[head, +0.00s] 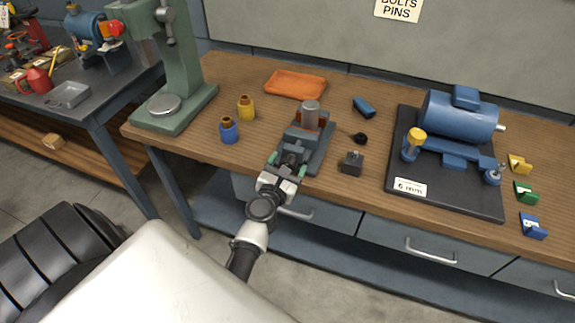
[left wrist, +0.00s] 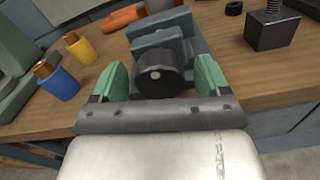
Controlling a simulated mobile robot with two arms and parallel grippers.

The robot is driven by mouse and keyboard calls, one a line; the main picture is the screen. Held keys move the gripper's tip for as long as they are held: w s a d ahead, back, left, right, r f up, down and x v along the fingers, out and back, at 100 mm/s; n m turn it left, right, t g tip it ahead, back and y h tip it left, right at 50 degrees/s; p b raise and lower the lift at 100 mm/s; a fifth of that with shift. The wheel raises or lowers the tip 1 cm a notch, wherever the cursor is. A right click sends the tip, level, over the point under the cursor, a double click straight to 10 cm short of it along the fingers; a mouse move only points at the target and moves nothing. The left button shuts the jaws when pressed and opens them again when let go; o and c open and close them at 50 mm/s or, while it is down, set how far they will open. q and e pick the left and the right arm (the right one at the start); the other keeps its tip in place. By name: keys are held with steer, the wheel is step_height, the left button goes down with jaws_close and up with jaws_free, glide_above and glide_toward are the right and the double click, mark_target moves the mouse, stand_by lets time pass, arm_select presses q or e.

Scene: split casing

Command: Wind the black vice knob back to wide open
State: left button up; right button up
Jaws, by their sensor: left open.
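The black vice knob (left wrist: 160,80) faces the camera in the left wrist view, at the near end of the grey vice (left wrist: 165,38). My left gripper (head: 288,172) is at the knob. Its green fingers (left wrist: 160,80) stand to the left and right of the knob, open, with a visible gap on each side. In the head view my gripper partly hides the knob. My right gripper is not in view.
A blue bottle (head: 229,131) and a yellow bottle (head: 246,108) stand left of the vice. A dark block (head: 351,163) with a post stands close on its right. A green press (head: 175,80) and a blue motor (head: 460,115) are farther out.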

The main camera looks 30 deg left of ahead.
arm_select(q)
steer(key=b+v, duration=0.1)
steer(key=v, duration=0.6)
steer(key=shift+s, duration=0.15)
steer(key=shift+f, duration=0.1)
stand_by(0.5)
steer(key=s+d+f+m+g+h, duration=0.2)
steer(key=s+d+f+m+g, duration=0.15)
steer(key=f+m, duration=0.5)
steer(key=s+d+f+m+g+h, duration=0.2)
steer(key=s+d+f+m, duration=0.3)
steer(key=f, duration=0.7)
steer(key=s+d+f+m+g+h, duration=0.2)
steer(key=s+f+m+g, duration=0.1)
steer(key=f+m, duration=0.65)
steer(key=s+a+f+m+g, duration=0.1)
steer(key=s+f+m, duration=0.3)
steer(key=s, duration=0.4)
steer(key=s+a+f+m+g+y, duration=0.1)
steer(key=s+f+m+g, duration=0.3)
steer(key=s, duration=0.4)
steer(key=s+a+f+m+g, duration=0.1)
steer(key=s+f+m+g, duration=0.2)
steer(key=s+f+m, duration=0.3)
steer(key=s+m, duration=0.1)
steer(key=s, duration=0.2)
steer(key=shift+a+f+m+y, duration=0.15)
steer(key=shift+a+m+y, duration=0.1)
steer(key=shift+m+y, duration=0.05)
steer(key=shift+s, duration=0.1)
